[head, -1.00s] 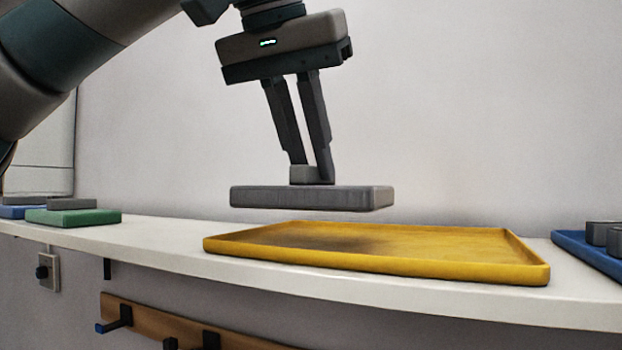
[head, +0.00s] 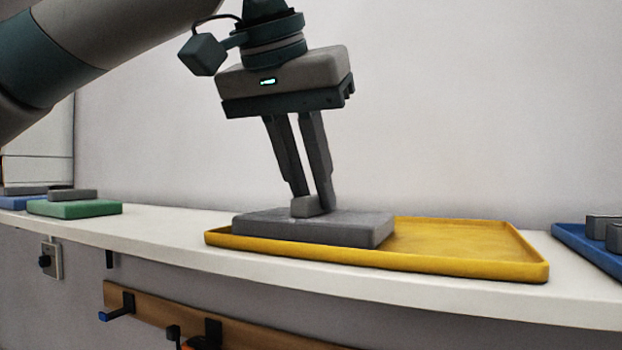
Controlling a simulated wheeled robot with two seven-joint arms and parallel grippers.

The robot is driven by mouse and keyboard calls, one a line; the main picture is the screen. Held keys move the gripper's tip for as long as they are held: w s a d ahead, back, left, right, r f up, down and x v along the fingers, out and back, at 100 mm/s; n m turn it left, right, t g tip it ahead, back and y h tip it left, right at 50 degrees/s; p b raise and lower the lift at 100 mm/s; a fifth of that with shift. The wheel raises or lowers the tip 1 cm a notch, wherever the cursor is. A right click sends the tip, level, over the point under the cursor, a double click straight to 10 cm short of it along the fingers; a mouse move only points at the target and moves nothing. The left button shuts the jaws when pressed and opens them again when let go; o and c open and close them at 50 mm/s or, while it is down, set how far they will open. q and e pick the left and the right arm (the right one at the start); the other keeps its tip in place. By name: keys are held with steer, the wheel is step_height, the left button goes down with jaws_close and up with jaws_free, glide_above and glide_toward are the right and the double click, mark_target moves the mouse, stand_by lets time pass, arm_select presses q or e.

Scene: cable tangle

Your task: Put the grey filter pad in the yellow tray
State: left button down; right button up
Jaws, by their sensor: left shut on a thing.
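The grey filter pad (head: 330,229) is a flat slab with a small raised block (head: 305,206) on top. My left gripper (head: 308,199) is shut on that block from above. The pad is low over the left part of the yellow tray (head: 480,265) and hides that part's floor. I cannot tell whether its underside touches the tray floor. The right side of the tray is bare. My right gripper is not in view.
The tray stands on a white shelf (head: 160,235) against a pale wall. A green pad with a grey block (head: 75,208) lies at the left, beside a blue one. A blue tray (head: 585,246) with grey pieces stands at the right. A hook rail (head: 160,308) hangs below.

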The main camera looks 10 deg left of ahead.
arm_select(q)
steer(key=shift+d+f, duration=0.1)
steer(key=shift+f, duration=0.1)
steer(key=c, duration=1.7)
jaws_free()
steer(key=shift+o, duration=0.2)
steer(key=shift+r, duration=0.3)
steer(key=shift+s+r, duration=0.1)
steer(key=b+v, duration=0.2)
steer(key=v, duration=0.9)
steer(key=shift+s+r, duration=0.2)
